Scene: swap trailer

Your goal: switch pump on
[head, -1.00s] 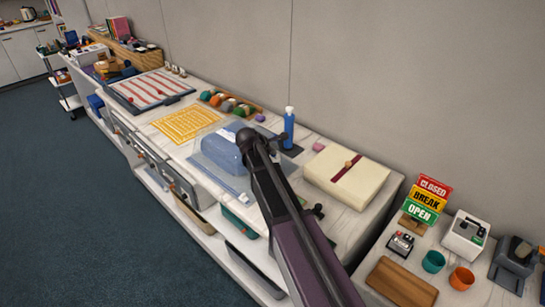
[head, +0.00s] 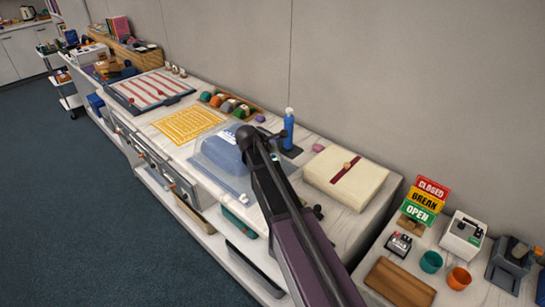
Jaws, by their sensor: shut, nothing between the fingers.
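No part is clearly recognisable as a pump. A small device with red and dark parts on top (head: 399,243) stands on the right-hand surface, and a white boxy device with a dark panel (head: 463,235) stands behind it to the right. Their switch positions are too small to read. A blue bottle (head: 288,128) stands upright near the wall. My arm crosses the middle of the view over the long counter, its dark joint in front of a clear, bluish cover (head: 217,153). My gripper is not visible.
A cream box with a red band (head: 345,178) lies right of my arm. CLOSED, BREAK and OPEN signs (head: 424,203), a teal cup (head: 431,262), an orange cup (head: 459,278) and a wooden board (head: 400,284) are at right. The floor at left is clear.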

